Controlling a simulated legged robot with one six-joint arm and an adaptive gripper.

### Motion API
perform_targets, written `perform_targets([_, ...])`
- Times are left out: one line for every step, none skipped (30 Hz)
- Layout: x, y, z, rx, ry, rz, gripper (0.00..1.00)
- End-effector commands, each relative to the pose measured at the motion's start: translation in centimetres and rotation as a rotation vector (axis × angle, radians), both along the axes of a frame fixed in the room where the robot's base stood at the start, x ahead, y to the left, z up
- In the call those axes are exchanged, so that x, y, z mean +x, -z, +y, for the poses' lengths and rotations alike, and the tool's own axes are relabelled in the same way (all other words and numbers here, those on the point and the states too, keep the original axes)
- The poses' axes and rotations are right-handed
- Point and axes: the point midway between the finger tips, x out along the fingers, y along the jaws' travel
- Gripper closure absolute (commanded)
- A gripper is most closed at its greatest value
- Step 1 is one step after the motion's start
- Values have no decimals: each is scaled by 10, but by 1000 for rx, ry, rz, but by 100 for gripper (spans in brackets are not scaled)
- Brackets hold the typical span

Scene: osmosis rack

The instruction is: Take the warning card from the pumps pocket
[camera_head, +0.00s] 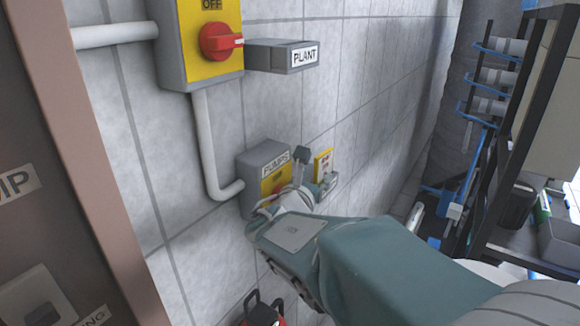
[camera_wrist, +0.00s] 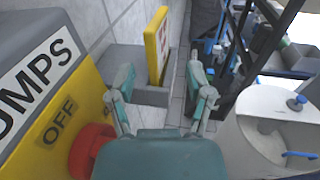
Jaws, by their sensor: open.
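The yellow warning card (camera_head: 321,163) stands upright in the small grey pumps pocket (camera_head: 333,186) on the tiled wall. In the wrist view the card (camera_wrist: 151,46) is seen nearly edge-on, rising from the grey pocket (camera_wrist: 126,55). My gripper (camera_head: 316,168) is open and empty, just beside the card. In the wrist view its two fingers (camera_wrist: 160,80) point forward, one on each side of the card's lower part. I cannot tell whether the fingertips reach the card. Part of the pocket is hidden behind the fingers.
The grey PUMPS switch box (camera_head: 255,160), with a red knob (camera_wrist: 88,148), is close left of my gripper. Above are the PLANT pocket (camera_head: 275,55) and another red switch (camera_head: 220,42). A pipe (camera_head: 206,140) runs down the wall. A black-framed rack (camera_head: 520,120) stands right.

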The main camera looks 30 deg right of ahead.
Motion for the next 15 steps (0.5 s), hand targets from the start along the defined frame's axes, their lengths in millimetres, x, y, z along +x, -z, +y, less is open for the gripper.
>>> perform_targets([4,1,-7,0,3,2,34])
perform_targets([6,1,-10,1,3,1,34])
perform_targets([8,1,-13,0,3,0,34])
perform_targets([10,1,-15,1,2,1,34])
perform_targets([11,1,-16,1,0,0,34])
perform_targets([12,2,-18,1,0,0,34])
perform_targets([14,2,-21,3,1,-1,34])
perform_targets([15,2,-24,2,2,-1,34])
perform_targets([19,2,-29,1,3,0,34])
perform_targets([21,3,-33,1,3,1,34])
perform_targets([24,3,-38,2,4,0,34])
perform_targets([28,4,-43,2,3,0,34])
perform_targets([30,4,-47,2,3,0,34])
perform_targets([33,4,-51,2,4,0,34])
perform_targets([36,4,-55,3,2,0,34])
